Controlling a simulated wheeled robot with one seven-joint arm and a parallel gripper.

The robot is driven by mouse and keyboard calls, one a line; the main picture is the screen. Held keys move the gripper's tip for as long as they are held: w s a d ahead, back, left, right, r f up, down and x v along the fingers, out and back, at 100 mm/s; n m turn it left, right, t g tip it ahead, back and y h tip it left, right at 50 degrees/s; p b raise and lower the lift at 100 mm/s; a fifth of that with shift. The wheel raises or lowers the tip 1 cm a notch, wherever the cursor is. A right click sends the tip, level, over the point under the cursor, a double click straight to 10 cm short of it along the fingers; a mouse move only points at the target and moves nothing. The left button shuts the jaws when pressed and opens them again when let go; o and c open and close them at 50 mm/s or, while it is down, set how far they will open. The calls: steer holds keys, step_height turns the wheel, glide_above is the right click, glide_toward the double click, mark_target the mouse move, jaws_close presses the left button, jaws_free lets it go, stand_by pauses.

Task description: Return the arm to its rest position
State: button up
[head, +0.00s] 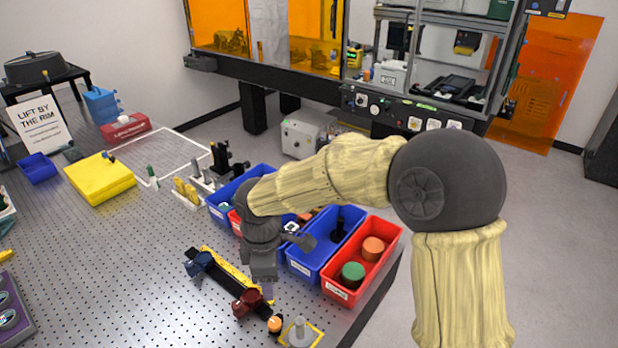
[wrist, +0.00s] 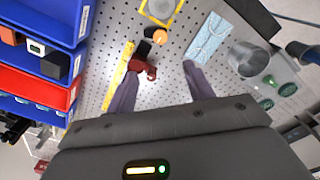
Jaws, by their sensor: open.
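My arm reaches in from the right in the head view, bent at the elbow, with its wrist pointing down over the perforated table. My gripper (head: 264,290) hangs above the table near its front right edge, close to a black rail (head: 222,272) with blue and dark red blocks. In the wrist view my gripper (wrist: 160,76) has its two purple-grey fingers spread apart, with nothing held between them. A dark red block (wrist: 143,69) lies beside the left finger. The height of the fingertips above the table is hard to tell.
A blue bin (head: 316,263) and a red bin (head: 331,291) holding orange and green pieces stand right of my gripper. A light blue cloth (wrist: 208,38) and clear beaker (wrist: 249,58) show right of the fingers.

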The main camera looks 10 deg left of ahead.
steer(key=s+d+m+t, duration=0.1)
steer(key=s+d+m, duration=0.1)
steer(key=d+m, duration=0.8)
steer(key=s+d+m+t, duration=0.1)
steer(key=d+m, duration=1)
steer(key=d, duration=1.1)
steer(key=shift+s+f+t, duration=0.3)
steer(key=shift+s+f, duration=0.15)
